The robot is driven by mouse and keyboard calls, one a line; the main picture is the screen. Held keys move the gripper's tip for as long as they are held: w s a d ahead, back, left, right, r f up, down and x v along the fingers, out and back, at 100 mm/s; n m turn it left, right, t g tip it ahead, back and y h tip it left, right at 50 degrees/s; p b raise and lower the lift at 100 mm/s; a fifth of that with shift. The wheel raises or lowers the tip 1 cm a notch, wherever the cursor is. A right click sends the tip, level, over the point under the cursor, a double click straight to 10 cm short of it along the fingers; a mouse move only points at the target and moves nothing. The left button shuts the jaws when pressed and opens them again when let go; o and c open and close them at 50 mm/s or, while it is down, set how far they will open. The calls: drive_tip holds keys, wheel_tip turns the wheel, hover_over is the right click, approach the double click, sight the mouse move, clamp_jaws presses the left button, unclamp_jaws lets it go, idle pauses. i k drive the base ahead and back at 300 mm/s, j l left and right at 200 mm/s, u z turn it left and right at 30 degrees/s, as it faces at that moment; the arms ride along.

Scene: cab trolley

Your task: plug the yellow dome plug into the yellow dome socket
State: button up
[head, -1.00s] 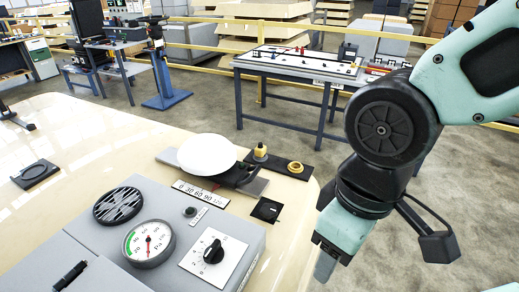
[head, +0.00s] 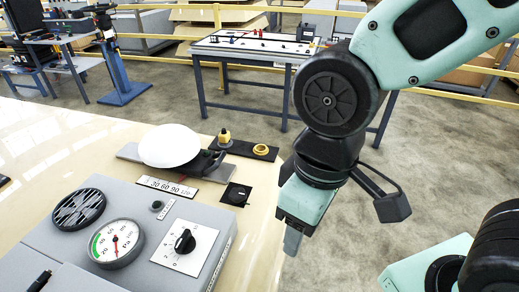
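The yellow dome plug (head: 224,136) stands on the left part of a dark strip at the back right of the cream panel. The yellow ring-shaped dome socket (head: 261,149) sits on the same strip, a little to the right of the plug and apart from it. My gripper (head: 292,242) hangs pointing down at the right edge of the panel, nearer to me than the plug and socket and right of them. It touches neither. Its fingers are seen edge-on, so the gap between them cannot be made out.
A white dome (head: 169,146) on a grey plate stands left of the plug. The grey console (head: 150,215) with a pressure gauge (head: 117,243) and a black knob (head: 185,241) lies in front. A workbench (head: 255,48) stands behind. Open floor is to the right.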

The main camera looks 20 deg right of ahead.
sight(225, 136)
drive_tip(key=i+l+u, duration=0.55)
drive_tip(key=i+l, duration=0.15)
drive_tip(key=l, duration=0.3)
drive_tip(key=i+l+u, duration=0.2)
drive_tip(key=l, duration=0.2)
